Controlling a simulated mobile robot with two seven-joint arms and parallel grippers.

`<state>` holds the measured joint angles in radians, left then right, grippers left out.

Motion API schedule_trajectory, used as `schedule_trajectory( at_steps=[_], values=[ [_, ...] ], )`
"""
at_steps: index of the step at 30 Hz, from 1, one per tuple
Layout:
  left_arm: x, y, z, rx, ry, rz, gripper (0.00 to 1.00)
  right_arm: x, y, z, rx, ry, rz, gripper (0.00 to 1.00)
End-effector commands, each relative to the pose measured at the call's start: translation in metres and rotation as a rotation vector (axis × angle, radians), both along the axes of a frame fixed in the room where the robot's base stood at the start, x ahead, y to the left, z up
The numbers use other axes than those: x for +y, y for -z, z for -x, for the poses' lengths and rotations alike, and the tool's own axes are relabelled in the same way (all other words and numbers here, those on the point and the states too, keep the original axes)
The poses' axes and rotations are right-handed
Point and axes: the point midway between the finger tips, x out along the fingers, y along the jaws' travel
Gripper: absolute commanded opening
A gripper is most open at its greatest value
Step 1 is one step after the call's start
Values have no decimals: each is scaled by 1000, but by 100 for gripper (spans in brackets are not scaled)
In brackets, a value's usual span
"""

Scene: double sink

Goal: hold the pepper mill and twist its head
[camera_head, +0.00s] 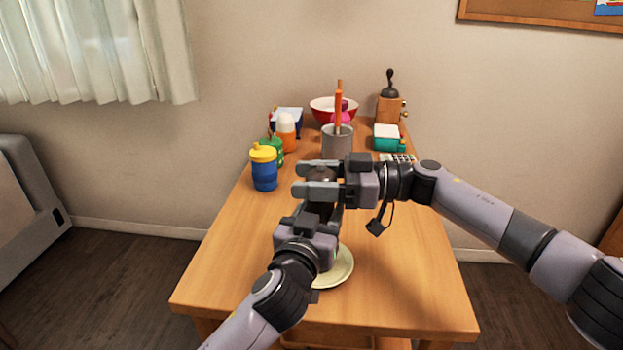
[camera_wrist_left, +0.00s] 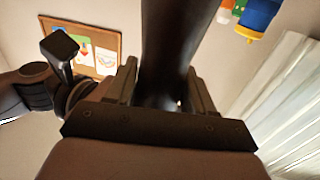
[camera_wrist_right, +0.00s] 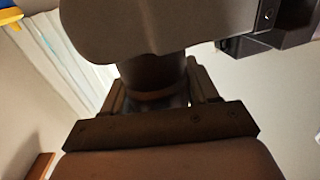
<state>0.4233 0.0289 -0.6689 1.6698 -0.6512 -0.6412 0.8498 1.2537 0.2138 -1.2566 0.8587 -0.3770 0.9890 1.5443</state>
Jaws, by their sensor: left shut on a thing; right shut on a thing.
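The dark brown pepper mill (camera_wrist_left: 172,50) stands above the pale plate (camera_head: 340,270) on the wooden table, mostly hidden by my grippers in the head view. My left gripper (camera_head: 318,208) is the lower one and is shut on the mill's body. My right gripper (camera_head: 318,180) comes in from the right and is shut on the mill's upper part, its head, just above the left one. In the right wrist view the dark mill (camera_wrist_right: 152,78) sits between the fingers. I cannot tell whether the mill's base touches the plate.
Behind stand a blue cup with yellow lid (camera_head: 264,170), a green container (camera_head: 276,148), an orange-and-white bottle (camera_head: 287,132), a grey utensil pot (camera_head: 337,143), a red bowl (camera_head: 325,110), a teal-and-white box (camera_head: 387,136) and a coffee grinder (camera_head: 390,105). The table's front right is clear.

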Motion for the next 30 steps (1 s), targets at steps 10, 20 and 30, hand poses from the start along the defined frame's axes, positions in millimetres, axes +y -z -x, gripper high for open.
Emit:
schedule_trajectory(
  at_steps=[10, 20, 30],
  values=[
    [-1, 0, 0, -1, 2, -2, 19, -2, 1, -3, -3, 204, 2, 28],
    [-1, 0, 0, -1, 2, -2, 19, -2, 0, -6, -4, 414, 0, 28],
    [-1, 0, 0, -1, 2, 0, 19, -3, 0, -8, -3, 549, -2, 28]
  ],
)
